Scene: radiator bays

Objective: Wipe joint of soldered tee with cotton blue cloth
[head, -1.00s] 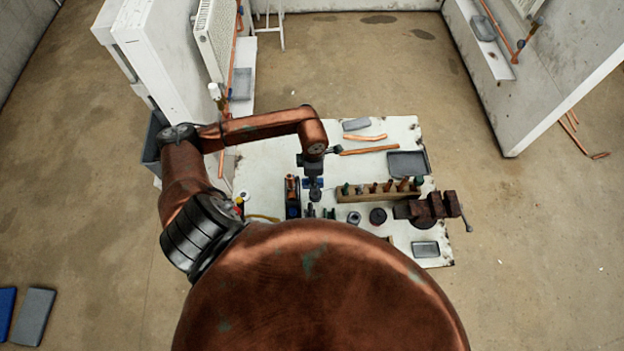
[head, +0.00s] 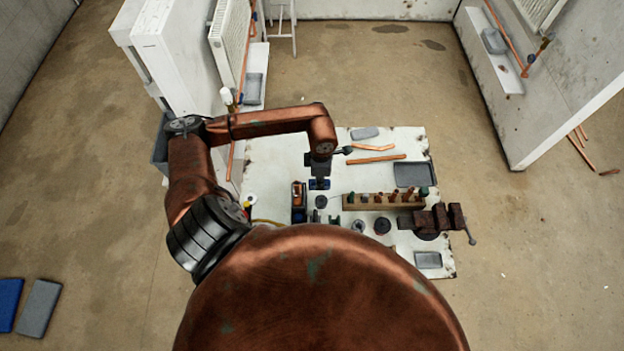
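My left arm comes in from the left, and my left gripper (head: 320,174) points down over the white workbench (head: 270,160). A soldered tee cannot be made out with certainty. A rust-brown vise (head: 438,216) stands at the bench's right edge; whether it holds a tee is too small to tell. My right gripper is not in view.
A wooden rack (head: 382,202) with several upright pieces stands right of the gripper. A dark box with copper parts (head: 298,192) is to its left. Round tins (head: 382,225), a dark tray (head: 411,174) and copper pipes (head: 376,158) lie around. My body hides the bench front.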

